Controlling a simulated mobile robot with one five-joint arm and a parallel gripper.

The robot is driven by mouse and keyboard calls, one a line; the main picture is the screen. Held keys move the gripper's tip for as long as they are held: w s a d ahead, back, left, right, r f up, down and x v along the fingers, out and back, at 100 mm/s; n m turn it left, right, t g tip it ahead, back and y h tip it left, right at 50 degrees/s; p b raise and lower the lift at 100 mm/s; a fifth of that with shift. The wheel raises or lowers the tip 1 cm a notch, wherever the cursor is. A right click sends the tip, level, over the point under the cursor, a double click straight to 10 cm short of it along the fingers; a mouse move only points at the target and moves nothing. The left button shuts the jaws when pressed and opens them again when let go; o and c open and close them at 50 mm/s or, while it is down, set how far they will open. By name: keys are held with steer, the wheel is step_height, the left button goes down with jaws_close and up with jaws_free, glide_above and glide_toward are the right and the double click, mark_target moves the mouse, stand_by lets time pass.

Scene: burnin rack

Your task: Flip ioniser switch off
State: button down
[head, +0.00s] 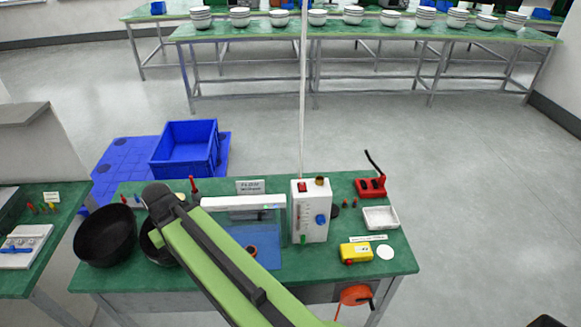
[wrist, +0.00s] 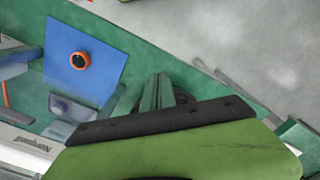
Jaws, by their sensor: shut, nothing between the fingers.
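A white box (head: 311,212) stands upright on the green bench in the head view. It has a red rocker switch (head: 302,186) on its top and a blue knob (head: 321,219) on its front. A long white bar (head: 228,203) reaches left from it over a blue mat (head: 262,232). No readable label tells which is the ioniser, and the switch's position is too small to tell. My gripper (wrist: 158,88) shows as two dark fingers in the wrist view, shut and empty, over the bench. In the head view my arm hides the fingers.
A yellow box (head: 355,252), a white tray (head: 380,217) and a red holder (head: 371,187) with a black lever stand right of the white box. Black bowls (head: 105,235) sit at the left. An orange ring (wrist: 80,60) lies on the blue mat. A thin pole rises behind the box.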

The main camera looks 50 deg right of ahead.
steer(key=shift+w+r, duration=0.15)
steer(key=shift+w, duration=0.05)
stand_by(0.4)
steer(key=shift+r, duration=0.1)
steer(key=w+d+r+p, duration=0.1)
steer(key=d+r+p, duration=0.2)
steer(key=r+p, duration=0.8)
steer(key=w+d+r+p, duration=0.1)
steer(key=d+r+p, duration=0.2)
steer(key=r+p, duration=0.9)
steer(key=s+d+n+t, duration=0.1)
steer(key=s+d+n, duration=0.2)
steer(key=d, duration=0.9)
steer(key=s+d+r+n+y, duration=0.1)
steer(key=s+d+n, duration=0.2)
steer(key=s+d, duration=0.4)
steer(key=s+d+n+t+y, duration=0.1)
steer(key=s+d+n, duration=0.2)
steer(key=d, duration=1.5)
steer(key=s, duration=0.3)
steer(key=shift+r+n+t+p, duration=0.2)
steer(key=shift+n+t+p, duration=0.1)
steer(key=shift+n, duration=0.1)
